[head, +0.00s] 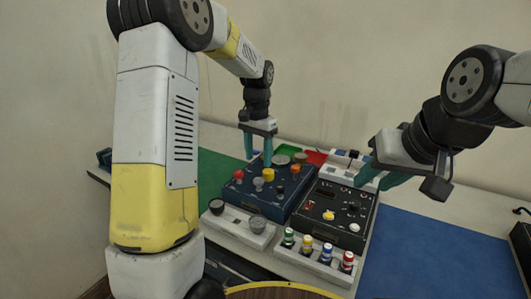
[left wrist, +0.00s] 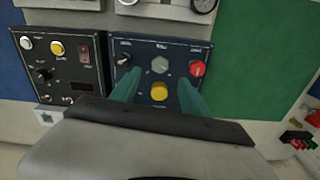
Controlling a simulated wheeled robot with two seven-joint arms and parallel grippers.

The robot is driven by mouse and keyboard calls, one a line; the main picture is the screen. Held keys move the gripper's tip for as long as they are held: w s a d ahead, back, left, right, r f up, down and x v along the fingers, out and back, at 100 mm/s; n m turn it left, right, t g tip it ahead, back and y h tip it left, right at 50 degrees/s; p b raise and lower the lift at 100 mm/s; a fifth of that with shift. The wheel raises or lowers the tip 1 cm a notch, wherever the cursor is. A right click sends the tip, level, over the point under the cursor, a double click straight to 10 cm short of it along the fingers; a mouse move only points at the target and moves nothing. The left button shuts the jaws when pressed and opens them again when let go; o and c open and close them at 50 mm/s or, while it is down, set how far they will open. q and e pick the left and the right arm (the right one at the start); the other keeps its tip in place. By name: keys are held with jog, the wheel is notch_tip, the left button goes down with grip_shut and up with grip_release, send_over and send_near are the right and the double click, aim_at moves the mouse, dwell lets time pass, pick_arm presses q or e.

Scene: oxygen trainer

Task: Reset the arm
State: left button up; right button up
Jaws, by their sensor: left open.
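My left gripper (head: 258,158) is open and points down over the far part of the blue control panel (head: 262,201). In the left wrist view its two teal fingers stand apart over the blue panel (left wrist: 138,48), on either side of a yellow button (left wrist: 159,90). I see nothing held between the fingers. My right gripper (head: 378,177) is tilted above the right side of the black panel (head: 333,228); the gap between its teal fingers is unclear.
Colored valves (head: 326,252) stand in a row along the front. A green mat (head: 221,172) lies left and a blue mat (head: 425,255) right, both mostly clear. A red tray (head: 315,157) is behind.

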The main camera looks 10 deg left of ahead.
pick_arm(q)
jog(key=s+a+r+n+t+h, duration=0.1)
jog(key=s+a+r+n+t, duration=0.15)
jog(key=s+r, duration=0.85)
jog(key=s+n+t+h, duration=0.1)
jog(key=s+n+t, duration=0.2)
jog(key=s, duration=1.2)
jog(key=shift+r+t, duration=0.3)
jog(key=shift+t, duration=0.05)
jog(key=shift+d, duration=0.1)
jog(key=m+g+y, duration=0.2)
jog(key=m+g, duration=0.4)
send_over(259, 179)
jog(key=shift+n, duration=0.25)
notch_tip(259, 179, down, 12)
jog(key=shift+s+r, duration=0.1)
jog(key=shift+r, duration=0.1)
jog(key=shift+f, duration=3.95)
